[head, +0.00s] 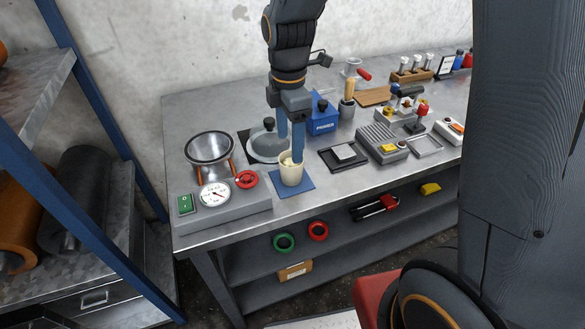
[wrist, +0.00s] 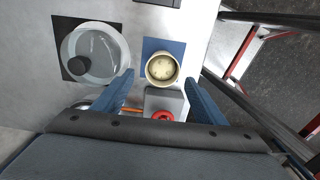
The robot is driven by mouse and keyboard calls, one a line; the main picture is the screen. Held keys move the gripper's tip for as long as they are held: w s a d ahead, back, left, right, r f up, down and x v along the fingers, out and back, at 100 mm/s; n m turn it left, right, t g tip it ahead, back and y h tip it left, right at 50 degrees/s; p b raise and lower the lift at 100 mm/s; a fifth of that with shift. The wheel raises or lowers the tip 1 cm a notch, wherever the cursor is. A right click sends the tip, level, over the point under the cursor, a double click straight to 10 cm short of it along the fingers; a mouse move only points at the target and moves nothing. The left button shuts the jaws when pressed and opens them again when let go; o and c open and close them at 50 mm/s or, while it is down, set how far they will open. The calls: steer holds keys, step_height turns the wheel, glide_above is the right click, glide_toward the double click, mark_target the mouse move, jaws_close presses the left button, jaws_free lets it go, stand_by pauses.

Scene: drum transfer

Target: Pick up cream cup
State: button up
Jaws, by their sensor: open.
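The cream cup (head: 291,173) stands upright on a blue mat (head: 306,187) near the bench's front edge. In the wrist view the cup (wrist: 162,69) shows from above, with a few small darker marks inside it. My gripper (head: 291,150) is open and points down above the cup, its blue fingers spread. In the wrist view its fingertips (wrist: 159,76) lie to either side of the cup, with space between each finger and the rim. The head view does not show clearly whether a finger touches the cup.
A clear lidded dish (head: 264,147) stands close behind the cup, to the left. A grey unit with a metal bowl (head: 209,148), a gauge (head: 215,194) and a red handwheel (head: 247,179) sits left of it. A black tray (head: 343,156) and a blue box (head: 322,119) are to the right.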

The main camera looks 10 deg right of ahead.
mark_target(291, 169)
steer(key=f, duration=0.2)
steer(key=f+p, duration=0.1)
steer(key=f, duration=0.1)
steer(key=f+p, duration=0.1)
steer(key=f, duration=0.1)
steer(key=shift+s+d, duration=0.15)
steer(key=shift+s, duration=0.1)
steer(key=shift+f, duration=0.65)
steer(key=shift+w, duration=0.1)
steer(key=c, duration=1.2)
steer(key=shift+r, duration=0.1)
